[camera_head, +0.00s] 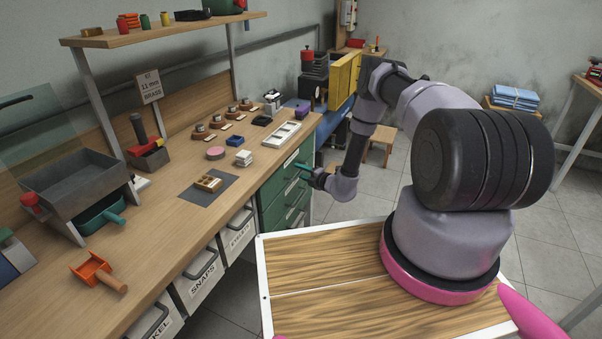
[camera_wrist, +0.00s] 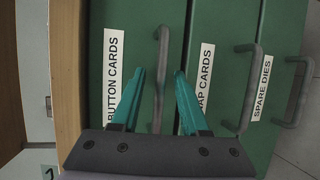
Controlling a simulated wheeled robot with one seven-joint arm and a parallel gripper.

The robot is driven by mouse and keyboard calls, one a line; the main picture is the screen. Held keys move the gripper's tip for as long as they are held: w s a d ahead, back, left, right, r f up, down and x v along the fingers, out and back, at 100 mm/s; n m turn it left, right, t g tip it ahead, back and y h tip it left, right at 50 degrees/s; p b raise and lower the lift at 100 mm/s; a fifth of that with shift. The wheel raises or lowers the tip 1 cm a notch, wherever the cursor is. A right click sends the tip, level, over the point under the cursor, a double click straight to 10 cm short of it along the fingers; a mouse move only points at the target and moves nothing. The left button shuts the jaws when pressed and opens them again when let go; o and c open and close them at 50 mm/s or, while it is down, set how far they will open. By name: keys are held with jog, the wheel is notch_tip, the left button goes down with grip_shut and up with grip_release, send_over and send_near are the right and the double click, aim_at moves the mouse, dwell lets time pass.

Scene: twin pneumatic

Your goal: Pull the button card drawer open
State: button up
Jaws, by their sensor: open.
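The button card drawer (camera_wrist: 142,35) has a green front with a white "BUTTON CARDS" label, and looks shut. It is the top drawer (camera_head: 270,188) of the green cabinet under the bench. Its grey bar handle (camera_wrist: 163,45) shows between my gripper's fingers in the wrist view. My gripper (camera_wrist: 160,72) is open, with one teal finger on each side of the handle. Whether the fingers touch it is not clear. In the head view my gripper (camera_head: 302,169) is small at the cabinet front, and the handle is hard to make out there.
Two more shut drawers, one labelled "CAP CARDS" or similar (camera_wrist: 205,75) and "SPARE DIES" (camera_wrist: 262,88), lie below, with bar handles close by. The wooden bench top (camera_head: 150,240) holds trays and tools. Label bins (camera_head: 200,278) sit beside the cabinet.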

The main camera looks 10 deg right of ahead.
grip_shut()
dwell(1.4)
